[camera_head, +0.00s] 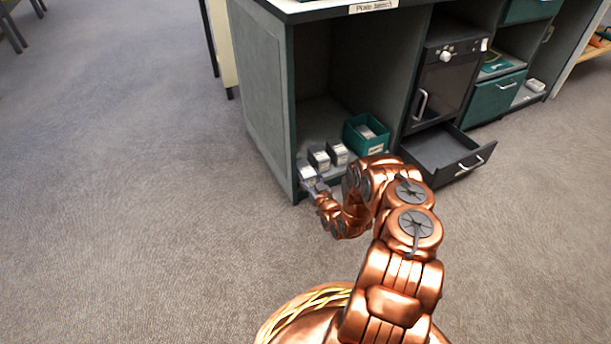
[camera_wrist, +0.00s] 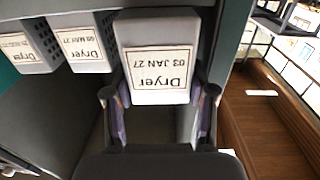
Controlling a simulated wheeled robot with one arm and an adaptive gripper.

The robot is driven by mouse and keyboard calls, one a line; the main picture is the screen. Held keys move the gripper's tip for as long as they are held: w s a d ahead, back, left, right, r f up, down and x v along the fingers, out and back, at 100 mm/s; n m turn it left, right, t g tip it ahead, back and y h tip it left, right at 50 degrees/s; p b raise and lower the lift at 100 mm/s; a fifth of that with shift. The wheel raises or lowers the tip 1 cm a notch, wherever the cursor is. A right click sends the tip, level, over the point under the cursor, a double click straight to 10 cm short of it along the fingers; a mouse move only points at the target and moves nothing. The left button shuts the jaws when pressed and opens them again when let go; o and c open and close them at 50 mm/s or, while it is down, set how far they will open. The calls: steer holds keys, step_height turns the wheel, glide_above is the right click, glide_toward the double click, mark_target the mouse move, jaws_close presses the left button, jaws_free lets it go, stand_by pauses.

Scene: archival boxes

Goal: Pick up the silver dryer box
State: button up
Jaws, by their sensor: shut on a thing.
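A silver-grey dryer box (camera_wrist: 165,31) is in the middle of the wrist view, with a white label reading "Dryer 03 JAN 27" upside down. My gripper (camera_wrist: 162,105) is shut on it, one purple-padded finger on each side of its labelled end. In the head view the same box (camera_head: 306,172) is at the left front of the open cabinet bay, with my gripper (camera_head: 315,187) at its front. I cannot tell whether it touches the shelf. Two similar dryer boxes, one (camera_wrist: 86,50) nearer and one (camera_wrist: 27,55) farther, stand beside it.
A teal bin (camera_head: 353,141) with pale contents stands right of the boxes. The cabinet's left side wall (camera_head: 262,112) is close to the held box. An open dark drawer (camera_head: 470,163) juts out at right. The floor in front and left is clear.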

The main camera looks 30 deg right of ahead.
steer(key=shift+r, duration=0.15)
steer(key=shift+d+r+p, duration=0.25)
steer(key=shift+r+p, duration=0.4)
steer(key=shift+p, duration=0.1)
step_height(320, 180, up, 10)
steer(key=p, duration=0.4)
steer(key=s+d+p, duration=0.1)
steer(key=d+p, duration=0.2)
steer(key=d, duration=1.6)
steer(key=shift+s+d+p, duration=0.25)
steer(key=shift+s+p, duration=0.05)
steer(key=shift+p, duration=0.05)
